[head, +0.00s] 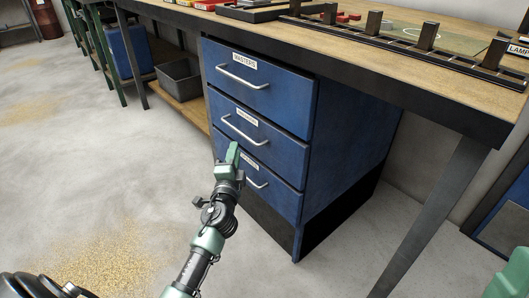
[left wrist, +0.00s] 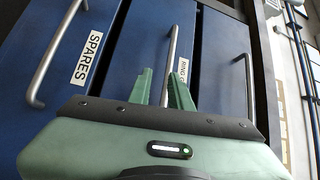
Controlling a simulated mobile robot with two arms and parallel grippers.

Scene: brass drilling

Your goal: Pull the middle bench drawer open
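The blue bench drawer unit (head: 345,130) has three drawers, all flush and shut. The middle drawer (head: 281,145) has a silver bar handle (head: 244,129) and a small white label. My left gripper (head: 233,154) is in front of the unit, below the middle handle in the head view, covering part of the bottom drawer. In the left wrist view its green fingers (left wrist: 163,90) are apart, with the middle drawer's handle (left wrist: 171,50) showing between them. The handle looks closer to the right finger; I cannot tell whether they touch.
The bottom drawer, labelled SPARES (left wrist: 87,57), and the top drawer (head: 262,84) have similar handles. The bench top (head: 400,62) overhangs the unit, with a bench leg (head: 437,215) to its right. A grey bin (head: 180,78) stands left. The floor in front is clear apart from brass-coloured shavings (head: 110,262).

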